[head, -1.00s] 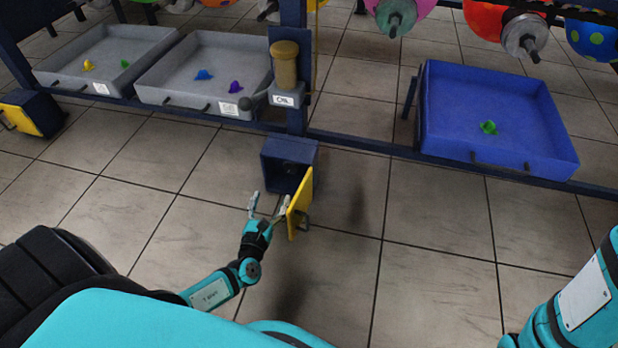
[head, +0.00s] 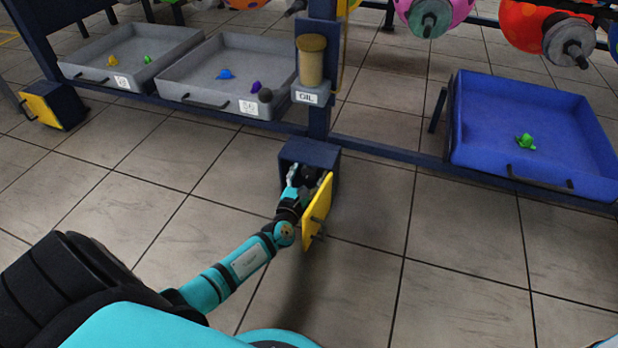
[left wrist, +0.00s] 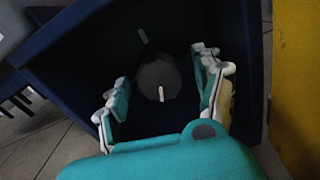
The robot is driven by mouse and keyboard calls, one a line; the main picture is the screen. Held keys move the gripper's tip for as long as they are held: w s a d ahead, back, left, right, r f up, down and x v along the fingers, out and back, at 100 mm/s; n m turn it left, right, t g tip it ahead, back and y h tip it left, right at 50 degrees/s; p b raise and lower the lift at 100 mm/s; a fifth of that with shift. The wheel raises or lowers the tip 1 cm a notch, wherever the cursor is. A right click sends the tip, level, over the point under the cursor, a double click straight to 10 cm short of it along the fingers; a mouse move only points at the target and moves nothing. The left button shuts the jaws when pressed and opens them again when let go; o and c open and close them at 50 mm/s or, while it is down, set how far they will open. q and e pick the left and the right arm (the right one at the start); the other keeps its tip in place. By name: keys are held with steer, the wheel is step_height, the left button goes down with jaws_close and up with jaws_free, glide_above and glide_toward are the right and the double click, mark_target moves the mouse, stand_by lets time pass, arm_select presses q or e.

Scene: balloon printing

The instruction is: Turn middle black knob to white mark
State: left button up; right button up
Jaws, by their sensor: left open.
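The dark knob (left wrist: 158,76) sits on the back wall inside a dark blue box (head: 309,151), with a white line on its lower front. A short white mark (left wrist: 142,36) is on the back wall above and slightly left of the knob. My left gripper (head: 301,174) reaches into the box's open front. In the left wrist view the left gripper (left wrist: 160,67) is open, one finger on each side of the knob; contact cannot be told. The knob is hidden in the head view. My right gripper is out of view.
The box's yellow door (head: 318,208) stands open just right of my left gripper. A similar box with a yellow front (head: 40,109) is at the left. Grey trays (head: 130,55) and a blue tray (head: 530,160) stand behind. An oil container (head: 311,62) is above the box.

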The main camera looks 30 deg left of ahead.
arm_select(q)
steer(key=shift+w, duration=0.25)
steer(key=c, duration=1.2)
